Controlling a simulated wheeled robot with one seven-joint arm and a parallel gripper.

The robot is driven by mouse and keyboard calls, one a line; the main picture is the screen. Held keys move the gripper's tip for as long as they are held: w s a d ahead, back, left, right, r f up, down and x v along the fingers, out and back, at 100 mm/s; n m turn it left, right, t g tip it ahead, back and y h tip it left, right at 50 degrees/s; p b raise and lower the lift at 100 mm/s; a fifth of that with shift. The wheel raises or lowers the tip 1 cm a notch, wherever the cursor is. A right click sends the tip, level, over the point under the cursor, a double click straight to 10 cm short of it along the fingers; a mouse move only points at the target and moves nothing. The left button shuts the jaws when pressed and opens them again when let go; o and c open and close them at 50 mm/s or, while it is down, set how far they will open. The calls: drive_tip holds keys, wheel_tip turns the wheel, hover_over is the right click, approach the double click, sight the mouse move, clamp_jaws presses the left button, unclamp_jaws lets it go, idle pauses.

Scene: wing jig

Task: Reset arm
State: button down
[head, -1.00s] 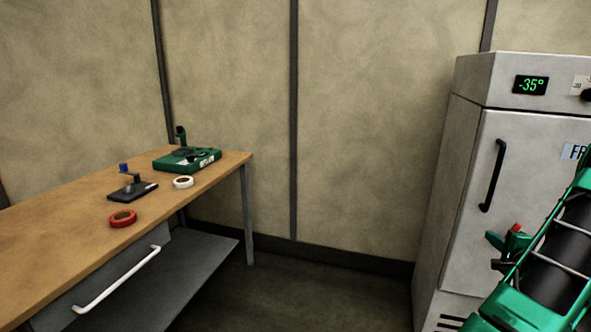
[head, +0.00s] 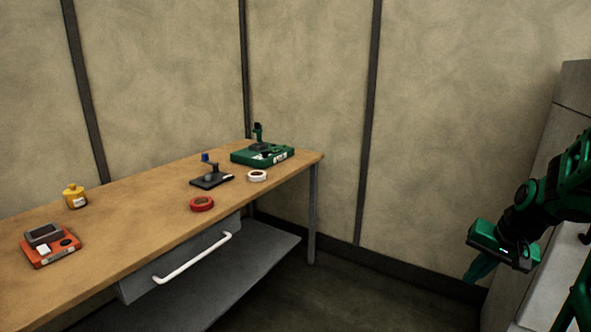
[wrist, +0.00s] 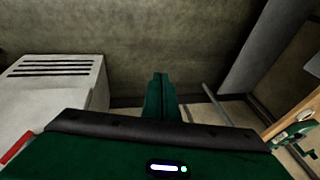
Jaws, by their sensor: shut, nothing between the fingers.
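My gripper (head: 474,274) is at the right of the head view, at the end of my green and black arm, with its fingers pointing down and to the left. It is empty and apart from the bench and the cabinet. In the wrist view its green fingers (wrist: 160,84) are together, with nothing between them, above the floor.
A wooden bench (head: 130,215) with a white-handled drawer (head: 190,258) stands left. On it are a green device (head: 262,154), two tape rolls, a yellow bottle (head: 75,196) and an orange device (head: 50,245). A grey cabinet (head: 570,100) stands right, behind my arm. Floor between is clear.

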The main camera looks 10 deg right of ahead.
drive_tip(key=s+a+r+n+g, duration=0.2)
drive_tip(key=s+a+r+g, duration=0.1)
drive_tip(key=s+a, duration=0.8)
drive_tip(key=s+g, duration=0.1)
drive_tip(key=s, duration=0.4)
drive_tip(key=shift+s+a+r+n, duration=0.15)
drive_tip(key=shift+s+r+n, duration=0.05)
drive_tip(key=shift+n, duration=0.2)
